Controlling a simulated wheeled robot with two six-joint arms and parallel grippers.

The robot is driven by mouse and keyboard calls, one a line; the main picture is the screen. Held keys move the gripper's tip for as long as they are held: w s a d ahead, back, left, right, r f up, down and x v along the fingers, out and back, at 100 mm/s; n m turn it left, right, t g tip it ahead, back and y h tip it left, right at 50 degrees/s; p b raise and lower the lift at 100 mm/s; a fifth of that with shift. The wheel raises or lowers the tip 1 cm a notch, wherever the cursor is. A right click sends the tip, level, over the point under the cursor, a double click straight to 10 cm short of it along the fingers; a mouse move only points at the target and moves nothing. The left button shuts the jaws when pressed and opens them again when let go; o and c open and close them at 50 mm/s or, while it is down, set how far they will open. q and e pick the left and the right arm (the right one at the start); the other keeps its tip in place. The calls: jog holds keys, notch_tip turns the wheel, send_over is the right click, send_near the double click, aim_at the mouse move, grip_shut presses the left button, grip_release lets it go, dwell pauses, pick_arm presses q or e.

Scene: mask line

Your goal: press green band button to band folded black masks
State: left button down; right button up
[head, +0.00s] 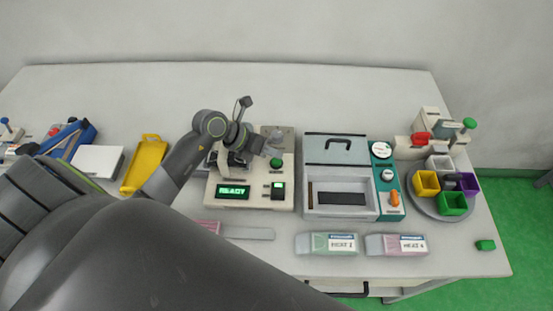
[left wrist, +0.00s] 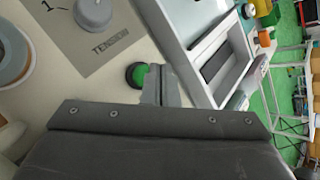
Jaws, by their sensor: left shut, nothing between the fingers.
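The beige banding machine (head: 243,203) stands at the middle of the table, its display (head: 233,191) reading READY. The round green button (head: 276,162) is on its top; in the left wrist view the button (left wrist: 137,75) sits in a dark ring beside my fingertips. My left gripper (head: 272,151) is shut and empty, its tips close to the button; I cannot tell whether they touch it. In the left wrist view the closed fingers (left wrist: 160,84) are just right of the button. Dark material in the machine is mostly hidden by my arm, so I cannot identify the masks.
A grey knob (left wrist: 92,14) stands by the TENSION label. An open-topped grey case (head: 341,212) with a dark strip is right of the machine. Packs labelled HEAT (head: 333,244) lie in front. A round tray (head: 419,203) holds coloured cups. A yellow tray (head: 145,164) is left.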

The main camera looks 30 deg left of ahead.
pick_arm(q)
jog(key=shift+f, duration=0.1)
dwell(0.7)
jog(key=shift+f+b, duration=0.3)
jog(key=shift+b, duration=0.05)
jog(key=shift+f+b, duration=0.45)
jog(key=shift+f, duration=0.1)
dwell(0.6)
jog(key=shift+r, duration=0.15)
jog(key=shift+r+p, duration=0.45)
jog(key=shift+p, duration=0.1)
jog(key=shift+a+r, duration=0.2)
jog(key=shift+r, duration=0.2)
jog(key=shift+d, duration=0.1)
